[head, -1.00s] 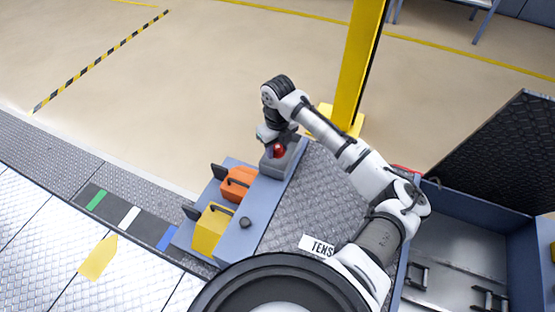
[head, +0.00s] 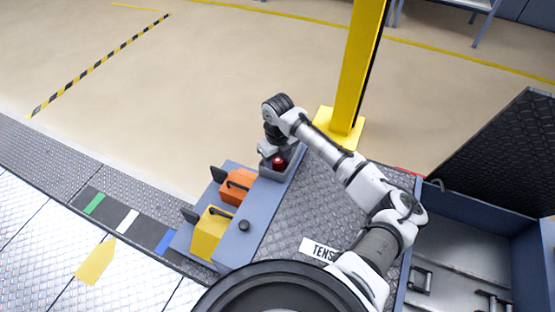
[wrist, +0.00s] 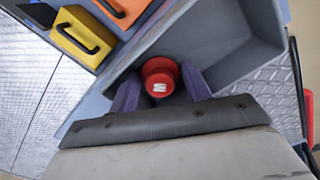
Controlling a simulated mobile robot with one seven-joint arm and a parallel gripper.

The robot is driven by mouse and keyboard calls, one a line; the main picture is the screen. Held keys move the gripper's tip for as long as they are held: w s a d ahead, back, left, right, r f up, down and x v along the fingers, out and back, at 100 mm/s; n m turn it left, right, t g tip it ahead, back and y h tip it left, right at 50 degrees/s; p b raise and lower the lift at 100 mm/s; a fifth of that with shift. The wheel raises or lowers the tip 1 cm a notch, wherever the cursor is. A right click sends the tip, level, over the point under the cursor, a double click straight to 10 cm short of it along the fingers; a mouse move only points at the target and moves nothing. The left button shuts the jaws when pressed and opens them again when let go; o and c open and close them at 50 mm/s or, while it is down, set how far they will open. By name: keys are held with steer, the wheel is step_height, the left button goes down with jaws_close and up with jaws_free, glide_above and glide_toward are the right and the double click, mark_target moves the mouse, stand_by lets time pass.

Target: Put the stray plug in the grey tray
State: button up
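The red plug (wrist: 158,78) is between the two purple fingers of my gripper (wrist: 160,84) in the wrist view, with a finger against each side. It also shows in the head view (head: 278,162), under my wrist. My gripper is shut on it. The grey tray (wrist: 232,62) is directly below, and the plug is over or inside its floor. I cannot tell whether it touches the floor. In the head view the tray (head: 292,168) is at the far end of the blue bench, partly hidden by my wrist.
An orange case (head: 237,187) and a yellow case (head: 212,232) with black handles stand beside the tray. A dark round knob (head: 244,226) is on the blue ledge. A yellow post (head: 352,75) rises behind. A blue open bin (head: 462,215) is on the right.

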mark_target(277, 159)
step_height(277, 159, up, 12)
steer(key=p, duration=0.3)
steer(key=shift+r, duration=0.2)
